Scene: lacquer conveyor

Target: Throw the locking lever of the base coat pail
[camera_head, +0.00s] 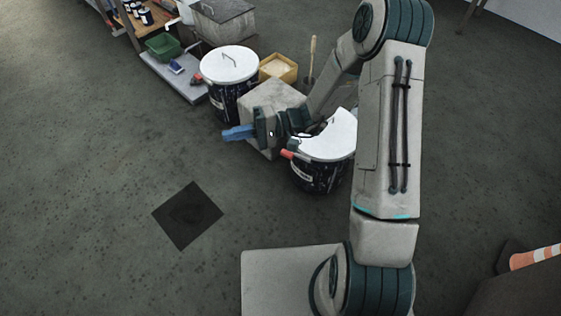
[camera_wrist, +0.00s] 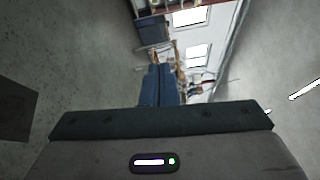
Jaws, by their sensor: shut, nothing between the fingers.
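A dark pail with a white lid (camera_head: 335,135) stands on the floor, partly hidden behind my arm. An orange-red lever (camera_head: 288,154) sticks out at the left of its rim. A second dark pail with a white lid and a wire handle (camera_head: 228,65) stands behind, to the left. I cannot read which label says base coat. My gripper (camera_head: 228,134) is shut and empty, its blue fingers pointing left, to the left of the lever and apart from it. The closed fingers also show in the wrist view (camera_wrist: 159,85), with no pail in sight there.
A pale low platform (camera_head: 175,78) at the back left holds a green bin (camera_head: 164,46) and small items. A grey chest (camera_head: 222,20) and a yellow box (camera_head: 278,68) stand behind the pails. A dark square (camera_head: 188,215) marks the open floor. An orange-and-white striped object (camera_head: 535,257) is at right.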

